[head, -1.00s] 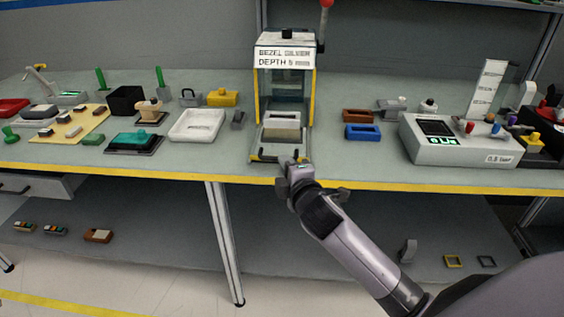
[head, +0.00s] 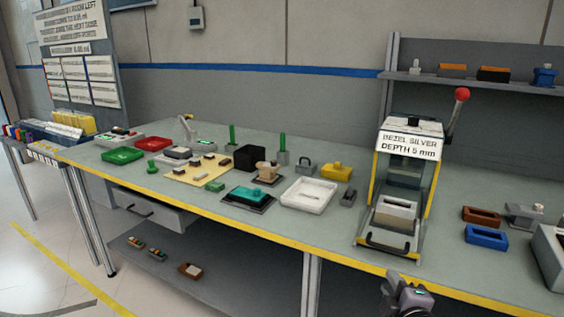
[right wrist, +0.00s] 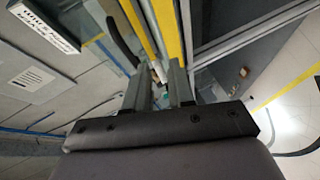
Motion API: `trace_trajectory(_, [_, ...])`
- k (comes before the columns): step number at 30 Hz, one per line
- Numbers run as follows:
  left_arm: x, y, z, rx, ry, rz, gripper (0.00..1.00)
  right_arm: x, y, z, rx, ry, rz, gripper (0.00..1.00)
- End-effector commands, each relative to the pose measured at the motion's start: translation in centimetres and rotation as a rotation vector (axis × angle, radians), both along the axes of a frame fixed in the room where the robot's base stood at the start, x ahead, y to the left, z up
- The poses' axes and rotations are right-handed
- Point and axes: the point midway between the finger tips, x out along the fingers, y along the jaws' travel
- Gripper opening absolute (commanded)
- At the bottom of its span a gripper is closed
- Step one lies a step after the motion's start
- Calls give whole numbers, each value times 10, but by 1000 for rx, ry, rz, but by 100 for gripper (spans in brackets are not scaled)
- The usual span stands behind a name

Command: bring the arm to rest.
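My right gripper (head: 390,286) shows at the bottom edge of the head view, just off the front edge of the workbench (head: 270,228), below the press. In the right wrist view my right gripper (right wrist: 160,80) has two grey fingers standing apart, with nothing visible held between them. Most of the right arm is out of the head view. My left gripper is not in view.
The press (head: 405,185), with a red-knobbed lever (head: 461,95), stands near the front edge above the gripper. A white tray (head: 307,195), blue frame (head: 486,236) and brown frame (head: 481,214) lie nearby. A drawer (head: 150,212) is under the left end.

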Motion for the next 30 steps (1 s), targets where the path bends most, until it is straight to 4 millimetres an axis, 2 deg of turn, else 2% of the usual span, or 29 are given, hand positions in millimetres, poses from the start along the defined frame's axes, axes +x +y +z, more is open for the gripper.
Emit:
trace_trajectory(1, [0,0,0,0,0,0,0,-15,6,-24,79,40,3,23])
trace_trajectory(6, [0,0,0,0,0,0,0,-77,28,-95,433,163,-24,23])
trace_trajectory(12, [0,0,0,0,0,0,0,-159,47,-155,839,295,-140,23])
trace_trajectory(15, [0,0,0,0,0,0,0,-193,53,-173,999,340,-211,23])
trace_trajectory(19, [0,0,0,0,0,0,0,-222,56,-185,1136,373,-284,23])
trace_trajectory(23, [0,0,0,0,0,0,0,-234,58,-189,1194,384,-317,23])
trace_trajectory(30, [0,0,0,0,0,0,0,-235,58,-189,1201,384,-319,23])
